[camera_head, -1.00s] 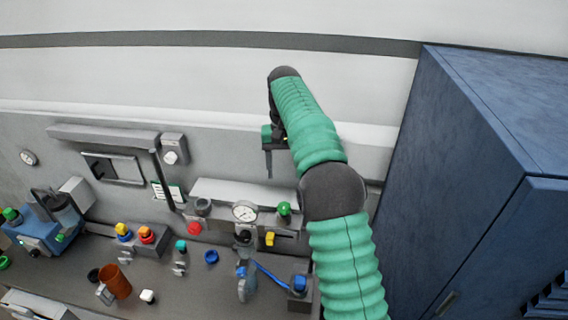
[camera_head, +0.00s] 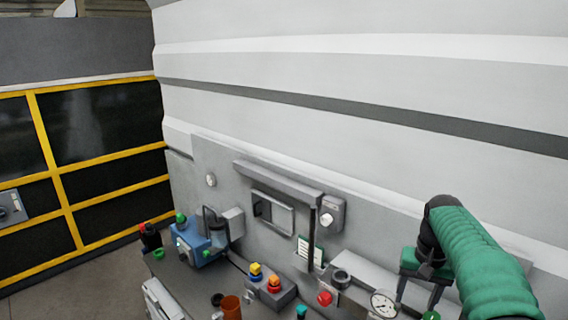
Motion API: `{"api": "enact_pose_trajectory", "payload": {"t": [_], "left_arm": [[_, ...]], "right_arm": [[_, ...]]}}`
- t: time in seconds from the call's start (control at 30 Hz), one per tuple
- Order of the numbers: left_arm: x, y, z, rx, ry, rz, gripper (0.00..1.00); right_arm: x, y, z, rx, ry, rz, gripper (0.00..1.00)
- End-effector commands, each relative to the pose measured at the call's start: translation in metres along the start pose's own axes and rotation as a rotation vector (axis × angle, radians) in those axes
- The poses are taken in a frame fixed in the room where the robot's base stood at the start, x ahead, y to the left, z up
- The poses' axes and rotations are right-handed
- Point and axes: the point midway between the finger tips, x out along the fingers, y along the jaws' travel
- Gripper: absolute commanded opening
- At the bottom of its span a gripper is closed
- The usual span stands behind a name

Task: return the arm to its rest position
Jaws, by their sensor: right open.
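My right arm, in a green ribbed sleeve with dark joints, comes in from the lower right corner. My right gripper (camera_head: 416,280) hangs below the dark wrist, in front of the machine wall near the round gauge (camera_head: 383,304). Its jaws are open, and I see nothing held in them. Part of the gripper is hidden by the arm's sleeve. My left arm and gripper are not in view.
The bench (camera_head: 190,285) carries a blue device (camera_head: 200,240), a brown cup (camera_head: 231,307) and a button box (camera_head: 268,288). A panel with a small window (camera_head: 272,212) stands behind. A yellow-framed dark barrier (camera_head: 90,150) is at the left.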

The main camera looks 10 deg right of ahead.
Motion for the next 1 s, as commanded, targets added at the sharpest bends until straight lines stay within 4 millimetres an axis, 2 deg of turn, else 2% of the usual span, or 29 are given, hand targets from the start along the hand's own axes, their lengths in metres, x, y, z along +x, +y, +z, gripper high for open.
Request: {"api": "enact_pose_trajectory", "payload": {"t": [0.03, 0.1, 0.17, 0.2, 0.27, 0.3, 0.4, 0.5, 0.6, 1.0], "left_arm": [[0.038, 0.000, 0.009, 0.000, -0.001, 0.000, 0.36], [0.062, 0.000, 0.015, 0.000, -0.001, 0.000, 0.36], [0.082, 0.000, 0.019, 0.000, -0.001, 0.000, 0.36], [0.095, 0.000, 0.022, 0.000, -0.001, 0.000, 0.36], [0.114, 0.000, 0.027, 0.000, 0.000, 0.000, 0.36], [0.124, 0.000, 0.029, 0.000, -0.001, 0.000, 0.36], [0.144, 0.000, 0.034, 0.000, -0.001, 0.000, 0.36], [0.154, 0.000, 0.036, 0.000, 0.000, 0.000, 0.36], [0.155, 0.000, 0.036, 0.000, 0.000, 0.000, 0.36], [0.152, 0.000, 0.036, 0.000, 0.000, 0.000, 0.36]], "right_arm": [[0.055, -0.017, 0.023, -0.053, 0.008, -0.006, 0.57], [0.102, -0.036, 0.054, -0.127, 0.034, -0.015, 0.57], [0.144, -0.050, 0.086, -0.196, 0.055, -0.022, 0.57], [0.171, -0.058, 0.110, -0.242, 0.069, -0.026, 0.57], [0.210, -0.065, 0.147, -0.312, 0.091, -0.033, 0.57], [0.233, -0.068, 0.172, -0.356, 0.104, -0.038, 0.57], [0.276, -0.068, 0.224, -0.449, 0.135, -0.048, 0.57], [0.299, -0.064, 0.258, -0.507, 0.154, -0.055, 0.57], [0.306, -0.062, 0.270, -0.531, 0.161, -0.058, 0.57], [0.304, -0.061, 0.272, -0.530, 0.160, -0.057, 0.57]]}}
